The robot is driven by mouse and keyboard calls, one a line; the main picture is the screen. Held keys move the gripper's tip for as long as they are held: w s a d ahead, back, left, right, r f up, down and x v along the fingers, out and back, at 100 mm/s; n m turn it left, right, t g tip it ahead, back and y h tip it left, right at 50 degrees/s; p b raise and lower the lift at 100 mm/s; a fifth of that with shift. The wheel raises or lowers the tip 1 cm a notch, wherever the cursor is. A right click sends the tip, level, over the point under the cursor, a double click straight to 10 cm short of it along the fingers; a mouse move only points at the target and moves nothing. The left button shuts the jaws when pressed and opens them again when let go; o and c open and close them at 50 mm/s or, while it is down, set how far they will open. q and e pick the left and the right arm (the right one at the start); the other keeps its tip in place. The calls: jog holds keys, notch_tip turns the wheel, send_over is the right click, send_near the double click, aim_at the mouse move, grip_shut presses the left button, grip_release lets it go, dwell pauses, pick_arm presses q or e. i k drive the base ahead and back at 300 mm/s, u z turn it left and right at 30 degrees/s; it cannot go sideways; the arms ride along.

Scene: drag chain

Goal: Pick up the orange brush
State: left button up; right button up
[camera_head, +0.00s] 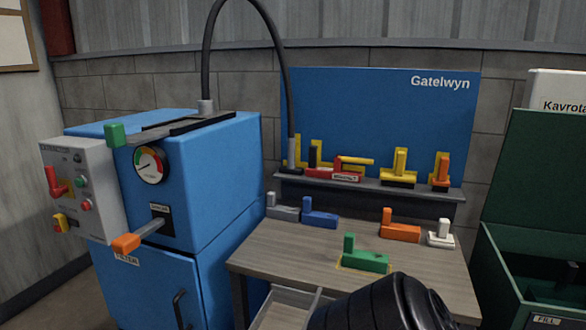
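An orange L-shaped piece (401,232) with a short upright post lies on the wooden table, towards its back right. It looks like the orange brush, though I see no bristles. A smaller orange upright piece (442,170) stands on the dark shelf behind, at its right end. Neither of my grippers shows. A dark rounded part of my own arm covers the table's front edge at the bottom.
On the table (290,247) stand a grey piece (283,210), a blue piece (319,217), a green piece (364,260) and a white piece (440,236). A drawer (285,308) is open below. A blue machine (225,165) stands left, a green bin (525,250) right.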

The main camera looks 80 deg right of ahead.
aim_at(441, 184)
jog(key=u, duration=0.05)
jog(key=k, duration=1.3)
jog(key=z, duration=1.75)
